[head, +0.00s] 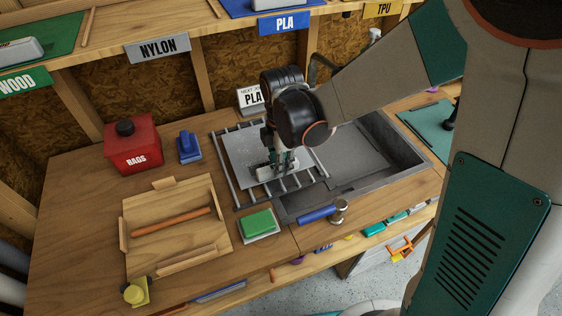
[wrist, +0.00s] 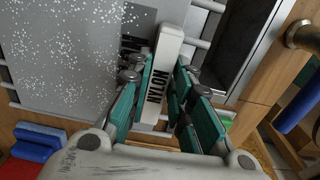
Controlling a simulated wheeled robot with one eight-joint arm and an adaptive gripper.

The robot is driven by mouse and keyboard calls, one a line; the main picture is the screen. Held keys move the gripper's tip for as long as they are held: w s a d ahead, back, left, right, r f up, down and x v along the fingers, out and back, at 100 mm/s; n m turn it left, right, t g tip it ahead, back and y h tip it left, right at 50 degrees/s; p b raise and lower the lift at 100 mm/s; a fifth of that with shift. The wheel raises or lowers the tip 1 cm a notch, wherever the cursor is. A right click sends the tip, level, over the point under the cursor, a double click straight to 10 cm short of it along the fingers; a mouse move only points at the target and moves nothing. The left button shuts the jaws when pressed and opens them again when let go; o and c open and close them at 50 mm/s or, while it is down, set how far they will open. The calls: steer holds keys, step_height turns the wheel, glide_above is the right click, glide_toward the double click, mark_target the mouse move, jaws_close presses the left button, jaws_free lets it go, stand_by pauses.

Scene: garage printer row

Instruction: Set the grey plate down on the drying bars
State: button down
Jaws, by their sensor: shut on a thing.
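The grey plate (head: 242,152) lies flat over the drying bars (head: 225,180) in the head view. It also fills the left of the wrist view (wrist: 60,65), with white specks on its face. Its white tab marked NYLON (wrist: 162,65) is between my fingers. My gripper (head: 279,163) points down and is shut on this tab at the plate's near right part. Bar ends show beyond the plate's edges. I cannot tell whether the plate's underside touches the bars. My gripper and wrist hide part of the plate's right side.
A grey sink (head: 400,145) lies right of the bars. A green-topped block (head: 258,223) and a blue-handled tool (head: 318,214) are at the front. A red RAGS can (head: 132,148), a blue brush (head: 188,147) and a wooden tray (head: 142,242) stand left. A shelf runs above.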

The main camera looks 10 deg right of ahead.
steer(key=c, duration=1.4)
jaws_free()
steer(key=shift+o, duration=0.2)
steer(key=shift+r, duration=0.15)
